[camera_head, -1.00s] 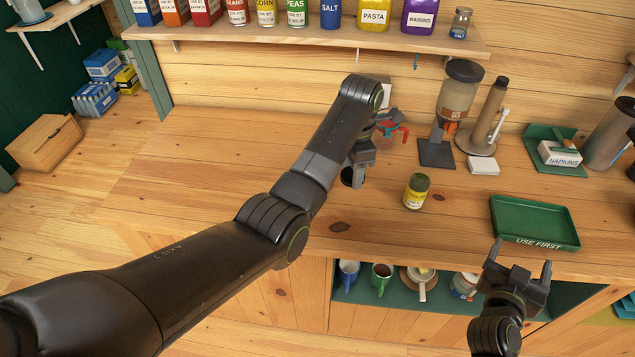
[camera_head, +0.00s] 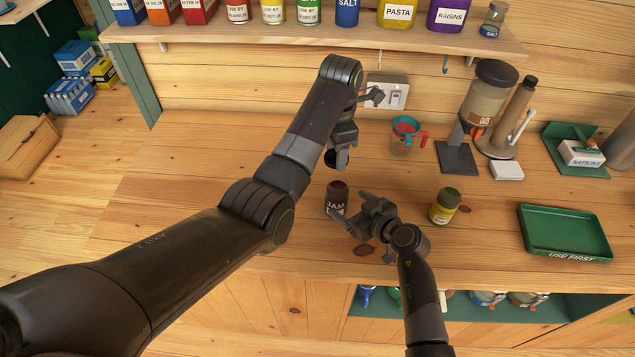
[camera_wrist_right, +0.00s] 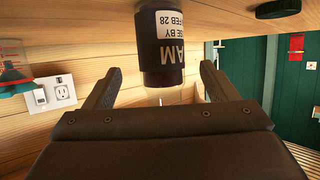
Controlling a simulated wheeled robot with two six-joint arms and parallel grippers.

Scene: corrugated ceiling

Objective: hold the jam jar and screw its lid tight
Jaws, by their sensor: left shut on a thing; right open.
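The jam jar (camera_head: 337,196) stands upright on the counter, its dark reddish top bare of a lid. It also shows upside down in the right wrist view (camera_wrist_right: 160,45), between the finger lines. My right gripper (camera_head: 349,209) is open, its fingertips close to the jar on either side; contact cannot be told. My left gripper (camera_head: 341,160) is above the jar in the head view, shut on a small dark round thing that looks like the lid; its fingers partly hide it. A dark disc (camera_wrist_right: 278,9) lies on the counter in the right wrist view.
A yellow-labelled jar (camera_head: 443,208) stands right of my right gripper. A green tray (camera_head: 566,233) is farther right. A measuring cup (camera_head: 404,139), a dark stand (camera_head: 457,158) and a wall socket (camera_head: 394,96) are behind. The counter's left part is clear.

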